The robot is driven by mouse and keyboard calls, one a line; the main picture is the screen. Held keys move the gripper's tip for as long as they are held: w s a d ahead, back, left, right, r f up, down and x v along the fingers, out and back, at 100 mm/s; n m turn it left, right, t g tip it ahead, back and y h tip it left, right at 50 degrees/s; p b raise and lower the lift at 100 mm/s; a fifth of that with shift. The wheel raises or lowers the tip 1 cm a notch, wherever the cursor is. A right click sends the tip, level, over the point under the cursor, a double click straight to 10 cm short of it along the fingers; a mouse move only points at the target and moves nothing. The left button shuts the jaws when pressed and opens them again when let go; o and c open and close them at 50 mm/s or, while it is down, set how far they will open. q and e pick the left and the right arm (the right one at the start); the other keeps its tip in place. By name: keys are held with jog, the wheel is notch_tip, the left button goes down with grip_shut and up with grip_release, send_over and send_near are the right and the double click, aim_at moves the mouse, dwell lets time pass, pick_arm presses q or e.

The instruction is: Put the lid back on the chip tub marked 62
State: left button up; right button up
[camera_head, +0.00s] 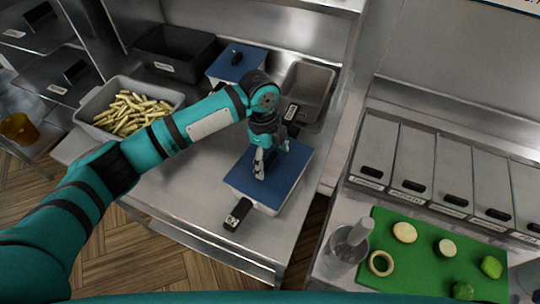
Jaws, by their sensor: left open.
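My left gripper (262,164) is open and points down over a blue lid (243,182) near the front of the steel counter. I cannot tell whether its fingers touch the lid. A pale edge shows under this lid, and a black tag (238,213) is at its front left corner. A grey tub full of chips (97,103) stands open at the left. An open black tub (172,72) stands behind it. Another blue lid (226,67) with a black handle covers a tub at the back. I cannot read the number 62 on any tub. My right gripper is not in view.
An open grey tub (320,82) stands at the back right of the counter (190,190). Lidded steel bins (417,160) line the right side. A green board (405,262) with cut vegetables and a clear bottle (346,245) are at front right.

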pick_arm(q)
jog(key=shift+r, duration=0.25)
notch_tip(320, 180, up, 11)
jog(key=a, duration=0.1)
jog(key=shift+w+r, duration=0.2)
jog(key=shift+w, duration=0.15)
jog(key=shift+a, duration=0.1)
